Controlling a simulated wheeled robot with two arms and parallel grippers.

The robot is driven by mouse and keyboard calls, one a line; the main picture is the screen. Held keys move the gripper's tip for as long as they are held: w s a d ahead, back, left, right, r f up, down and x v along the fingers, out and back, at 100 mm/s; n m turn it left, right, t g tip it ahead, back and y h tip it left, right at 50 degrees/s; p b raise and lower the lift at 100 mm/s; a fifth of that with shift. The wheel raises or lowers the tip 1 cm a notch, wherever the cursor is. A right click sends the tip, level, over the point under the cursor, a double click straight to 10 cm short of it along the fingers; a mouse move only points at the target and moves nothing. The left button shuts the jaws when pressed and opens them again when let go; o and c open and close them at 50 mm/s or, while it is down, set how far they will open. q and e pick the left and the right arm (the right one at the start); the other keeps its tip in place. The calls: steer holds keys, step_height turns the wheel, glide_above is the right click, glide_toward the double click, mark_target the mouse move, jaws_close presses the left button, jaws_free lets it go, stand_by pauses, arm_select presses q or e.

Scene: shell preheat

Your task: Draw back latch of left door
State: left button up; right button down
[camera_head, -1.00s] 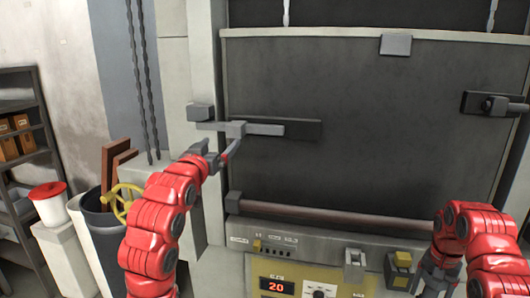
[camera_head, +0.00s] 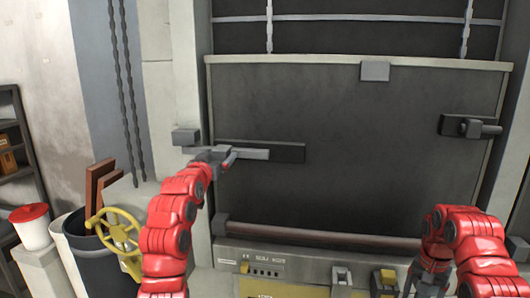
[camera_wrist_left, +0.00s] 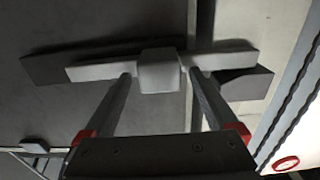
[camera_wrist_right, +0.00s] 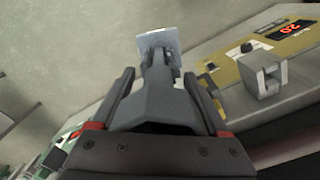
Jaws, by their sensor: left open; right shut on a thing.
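The left door (camera_head: 350,110) is a dark grey panel. Its latch is a light grey bar (camera_head: 256,154) lying across the door's left edge on a dark backing plate, with the bar's left end towards a grey keeper block (camera_head: 186,136) on the frame. My left gripper (camera_head: 214,160) is at the latch. In the left wrist view its open fingers stand either side of the square latch knob (camera_wrist_left: 159,72); whether they touch it I cannot tell. My right gripper (camera_head: 433,268) is low at the right, shut on a grey tool-like piece (camera_wrist_right: 158,95) with a pale square end.
A second latch (camera_head: 470,127) is at the door's right side. A control panel (camera_head: 265,265) with switches runs below the door. A yellow handwheel (camera_head: 118,230), a dark bin (camera_head: 92,255) and a red-lidded bucket (camera_head: 32,228) stand at the left.

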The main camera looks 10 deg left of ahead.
arm_select(q)
steer(key=shift+w, duration=0.35)
jaws_close()
stand_by(0.3)
